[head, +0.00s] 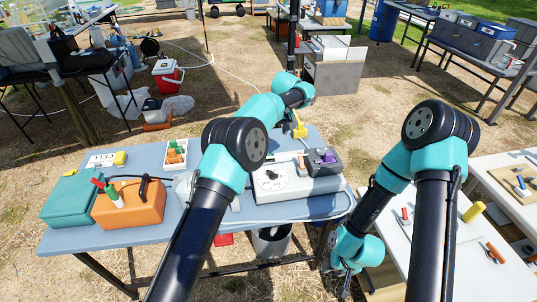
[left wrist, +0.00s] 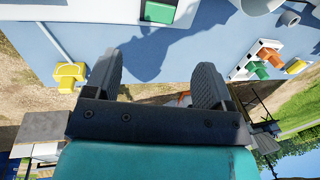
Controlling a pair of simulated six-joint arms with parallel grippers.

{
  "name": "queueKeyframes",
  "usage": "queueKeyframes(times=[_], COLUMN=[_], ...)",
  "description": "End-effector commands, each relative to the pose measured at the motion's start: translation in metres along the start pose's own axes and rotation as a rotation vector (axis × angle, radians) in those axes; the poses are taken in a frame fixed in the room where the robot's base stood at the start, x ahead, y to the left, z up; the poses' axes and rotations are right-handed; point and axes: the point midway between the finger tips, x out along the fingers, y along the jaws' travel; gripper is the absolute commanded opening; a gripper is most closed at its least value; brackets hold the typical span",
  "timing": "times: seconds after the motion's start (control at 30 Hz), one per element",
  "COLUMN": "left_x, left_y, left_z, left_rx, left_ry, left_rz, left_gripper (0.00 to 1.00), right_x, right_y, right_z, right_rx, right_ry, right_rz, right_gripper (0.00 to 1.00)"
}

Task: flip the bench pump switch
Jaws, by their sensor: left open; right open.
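The bench pump looks to be the pale box (head: 290,185) with a dark knob on the right half of the blue table. A pale box edge with a green switch-like part (left wrist: 158,11) shows at the top of the left wrist view. My left gripper (left wrist: 157,80) is open and empty above the table, its two dark fingers apart and short of the green part. In the head view my own arm hides its fingers. My right gripper (head: 345,285) hangs low right of the table, away from the pump; its fingers are hard to make out.
The blue table (head: 200,238) also holds an orange case (head: 130,205), a green case (head: 72,198), a white tray (head: 167,166) of coloured parts and a yellow tool (head: 299,128). A white table (head: 440,255) stands right.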

Motion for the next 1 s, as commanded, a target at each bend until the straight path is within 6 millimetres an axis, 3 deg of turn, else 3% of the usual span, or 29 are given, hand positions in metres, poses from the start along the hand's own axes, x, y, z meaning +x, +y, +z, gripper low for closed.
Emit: queueKeyframes(times=[0.6,0.8,1.0], left_x=[0.105,0.125,0.129], left_y=[0.000,0.001,0.001], left_z=[0.001,0.001,0.001], left_rx=[0.001,0.002,0.002], left_ry=[-0.002,-0.001,0.000], left_rz=[0.002,0.002,0.002], left_gripper=[0.77,0.77,0.77], right_x=[0.000,0.000,0.000], right_y=[0.000,0.000,0.000], right_z=[0.000,0.000,0.000], right_rx=[0.000,0.000,0.000], right_ry=[0.000,0.000,0.000], right_rz=[0.000,0.000,0.000], right_gripper=[0.43,0.43,0.43])
